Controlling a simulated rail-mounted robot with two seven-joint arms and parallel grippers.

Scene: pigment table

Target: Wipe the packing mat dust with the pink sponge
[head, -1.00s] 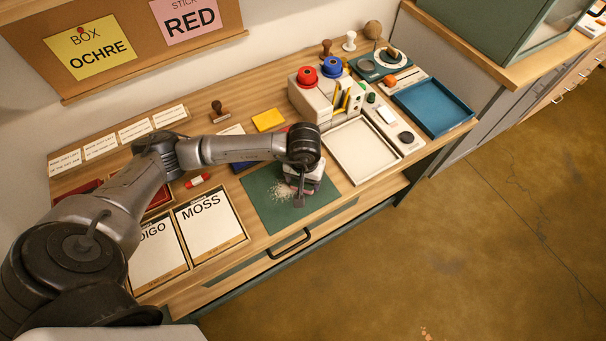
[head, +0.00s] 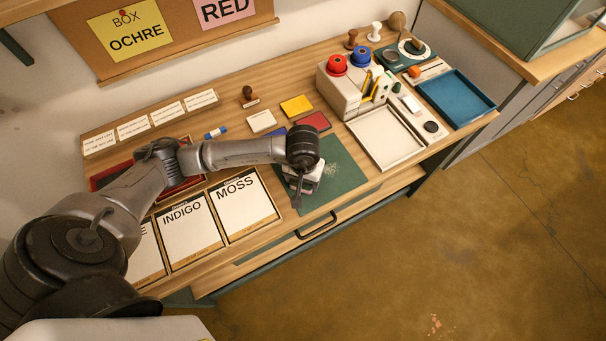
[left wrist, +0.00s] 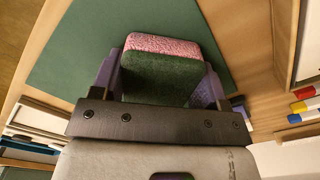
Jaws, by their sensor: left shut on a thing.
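The green packing mat (head: 345,180) lies near the table's front edge. A faint pale patch of dust (head: 330,170) shows on it, right of my left gripper. My left gripper (head: 302,187) is low over the left part of the mat. In the left wrist view its purple fingers (left wrist: 160,85) are shut on the pink sponge (left wrist: 162,45), which has a dark green layer. The mat (left wrist: 85,50) fills the view beyond it. The arm hides the sponge in the head view; I cannot tell whether it touches the mat. My right gripper is not in view.
The INDIGO card (head: 190,232) and MOSS card (head: 240,205) lie left of the mat. A red pad (head: 314,121) lies behind it. A cream tray (head: 385,140) stands to the right, with a blue tray (head: 456,98) beyond. A drawer handle (head: 318,225) is below.

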